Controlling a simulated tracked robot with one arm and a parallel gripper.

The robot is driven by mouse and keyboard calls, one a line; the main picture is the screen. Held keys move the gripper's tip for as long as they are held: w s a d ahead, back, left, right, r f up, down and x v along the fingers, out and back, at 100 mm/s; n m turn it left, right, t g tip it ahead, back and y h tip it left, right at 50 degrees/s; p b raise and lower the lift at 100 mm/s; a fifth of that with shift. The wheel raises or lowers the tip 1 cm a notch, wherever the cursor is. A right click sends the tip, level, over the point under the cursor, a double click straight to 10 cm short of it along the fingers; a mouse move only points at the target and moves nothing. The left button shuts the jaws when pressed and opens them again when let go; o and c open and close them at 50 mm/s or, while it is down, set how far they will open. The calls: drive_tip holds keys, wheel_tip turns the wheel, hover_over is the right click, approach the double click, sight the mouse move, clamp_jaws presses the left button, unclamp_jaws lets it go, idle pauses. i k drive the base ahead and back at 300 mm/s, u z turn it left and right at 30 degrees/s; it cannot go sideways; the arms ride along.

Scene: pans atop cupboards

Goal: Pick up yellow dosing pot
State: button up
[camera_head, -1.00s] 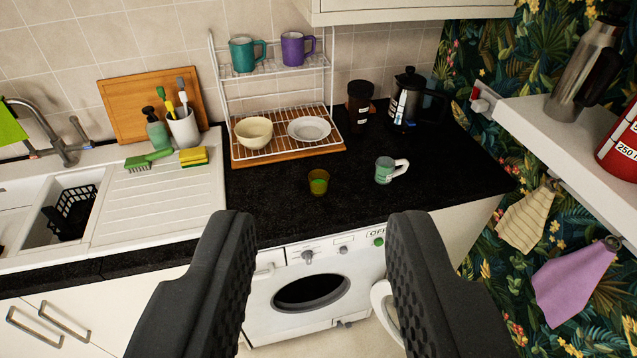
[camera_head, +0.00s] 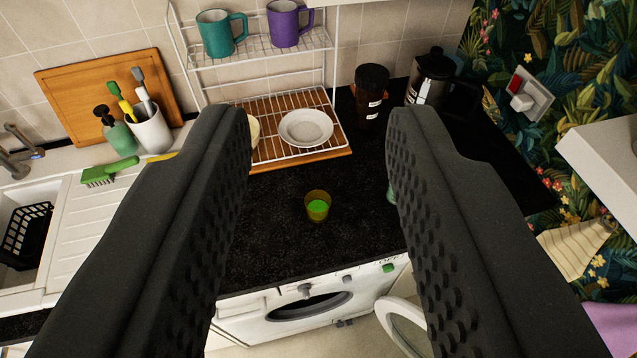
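The yellow dosing pot (camera_head: 318,205) is a small see-through amber cup with green in its bottom. It stands upright on the black worktop (camera_head: 275,240), near the front edge above the washing machine. My gripper (camera_head: 318,125) is open and empty, its two black fingers wide apart. In the picture the pot lies between the fingers, nearer the middle, with no finger touching it. The pot is fully visible.
A mug (camera_head: 392,194) is mostly hidden behind the right finger. Behind the pot stand a wire rack with a white plate (camera_head: 306,128), a brown jar (camera_head: 370,95) and a dark coffee pot (camera_head: 432,78). The washing machine (camera_head: 318,305) is below. Worktop around the pot is clear.

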sight(317, 202)
drive_tip(key=z, duration=0.65)
drive_tip(key=i, duration=0.1)
drive_tip(key=u, duration=2.35)
drive_tip(key=k, duration=1.1)
drive_tip(key=z, duration=1.2)
drive_tip(key=i, duration=1)
drive_tip(key=z, duration=0.05)
